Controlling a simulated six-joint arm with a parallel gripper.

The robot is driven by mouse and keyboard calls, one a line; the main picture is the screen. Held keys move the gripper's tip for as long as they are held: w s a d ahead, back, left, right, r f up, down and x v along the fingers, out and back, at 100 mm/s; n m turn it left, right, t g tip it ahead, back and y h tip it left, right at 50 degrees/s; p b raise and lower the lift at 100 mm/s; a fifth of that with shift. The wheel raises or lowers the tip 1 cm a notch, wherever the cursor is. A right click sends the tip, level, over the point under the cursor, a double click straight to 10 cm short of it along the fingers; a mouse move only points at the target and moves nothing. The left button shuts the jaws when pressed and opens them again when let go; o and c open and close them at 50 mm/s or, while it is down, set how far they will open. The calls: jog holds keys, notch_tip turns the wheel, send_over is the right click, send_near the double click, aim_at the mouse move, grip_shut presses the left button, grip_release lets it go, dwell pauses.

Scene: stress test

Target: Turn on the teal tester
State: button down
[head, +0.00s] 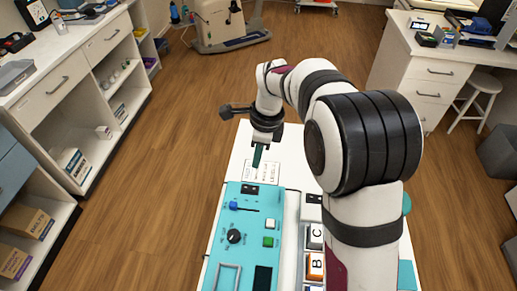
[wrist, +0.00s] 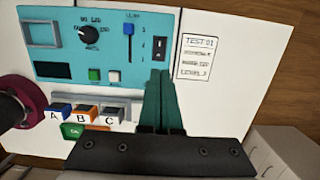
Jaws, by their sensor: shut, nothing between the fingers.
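The teal tester (head: 222,250) is a flat panel on the white bench, also in the wrist view (wrist: 110,58). It carries a black rocker switch (wrist: 160,45), a blue slider (wrist: 129,30), a black knob (wrist: 88,33), a green button (wrist: 95,75), a white button (wrist: 113,76) and a dark screen (wrist: 52,70). My gripper (head: 257,163) is shut and empty, with its teal fingers pointing down near the tester's switch end. In the wrist view the fingertips (wrist: 160,73) appear just below the rocker switch. Contact and the switch position cannot be told.
A printed card reading TEST 01 (wrist: 197,57) lies beside the tester. Letter blocks A (wrist: 57,112), B (wrist: 85,114) and C (wrist: 112,114) stand along the panel's other side. My arm hides the bench's right part. Shelves (head: 75,120) stand left; a drawer desk (head: 430,75) stands right.

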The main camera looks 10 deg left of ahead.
aim_at(246, 187)
jog(key=shift+d+r, duration=0.15)
jog(key=shift+r, duration=0.7)
jog(key=shift+d+r, duration=0.1)
jog(key=shift+r, duration=0.75)
jog(key=shift+a, duration=0.1)
jog(key=shift+a, duration=0.65)
jog(key=shift+f, duration=0.1)
jog(key=f, duration=0.4)
jog(key=a+f, duration=0.1)
jog(key=f, duration=0.4)
jog(key=a+f, duration=0.1)
jog(key=f, duration=0.3)
jog(key=shift+f, duration=0.35)
jog(key=shift+f, duration=0.2)
jog(key=shift+d+r, duration=0.2)
jog(key=shift+d, duration=0.55)
